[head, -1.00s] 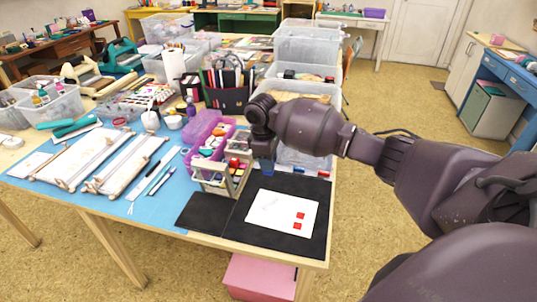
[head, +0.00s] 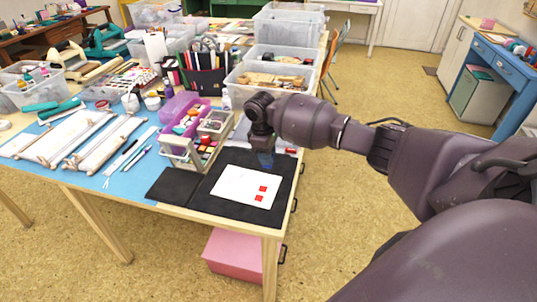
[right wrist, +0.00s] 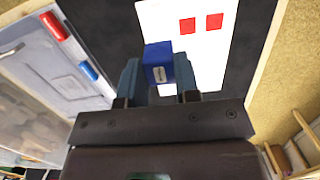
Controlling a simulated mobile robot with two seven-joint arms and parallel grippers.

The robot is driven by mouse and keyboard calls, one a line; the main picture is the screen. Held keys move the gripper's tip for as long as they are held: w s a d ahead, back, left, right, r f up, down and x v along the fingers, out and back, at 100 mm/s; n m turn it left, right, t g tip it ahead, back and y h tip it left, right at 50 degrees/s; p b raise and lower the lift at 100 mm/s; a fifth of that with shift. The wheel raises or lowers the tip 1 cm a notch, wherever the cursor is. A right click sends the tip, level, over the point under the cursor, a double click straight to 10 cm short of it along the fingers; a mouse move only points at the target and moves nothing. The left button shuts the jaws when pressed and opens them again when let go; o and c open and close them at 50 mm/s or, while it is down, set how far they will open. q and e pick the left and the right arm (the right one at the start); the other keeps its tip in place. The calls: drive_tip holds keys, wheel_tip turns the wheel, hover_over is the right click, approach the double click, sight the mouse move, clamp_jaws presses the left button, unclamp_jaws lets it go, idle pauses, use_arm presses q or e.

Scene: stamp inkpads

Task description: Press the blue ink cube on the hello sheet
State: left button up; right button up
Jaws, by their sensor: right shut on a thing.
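My right gripper (head: 265,160) is shut on a small blue ink cube with a pale label. The cube (right wrist: 159,63) shows clearly between the two fingers in the right wrist view. The white sheet (head: 235,180) lies on the black mat (head: 213,206), with two red square marks on its near right part. In the head view the gripper is by the sheet's far edge; the cube's height above it cannot be told. In the right wrist view the sheet (right wrist: 208,60) is behind the cube, with its lower part hidden. Its writing is not legible. My left gripper is not in view.
Clear bins (head: 270,80) stand farther back. The mat's near part is clear.

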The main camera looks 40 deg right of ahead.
sight(267, 180)
drive_tip(key=shift+w+a+f+b, duration=0.1)
drive_tip(key=shift+w+f+b, duration=0.1)
drive_tip(key=shift+f+b, duration=0.4)
drive_tip(key=shift+f, duration=0.45)
wheel_tip(267, 180, down, 4)
drive_tip(key=b, duration=0.3)
drive_tip(key=shift+r, duration=0.1)
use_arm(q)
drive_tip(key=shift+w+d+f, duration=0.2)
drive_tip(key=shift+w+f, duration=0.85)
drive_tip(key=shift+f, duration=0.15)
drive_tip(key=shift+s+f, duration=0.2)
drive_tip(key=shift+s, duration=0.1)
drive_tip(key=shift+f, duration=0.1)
use_arm(e)
drive_tip(key=shift+f, duration=0.6)
drive_tip(key=shift+s+f, duration=0.1)
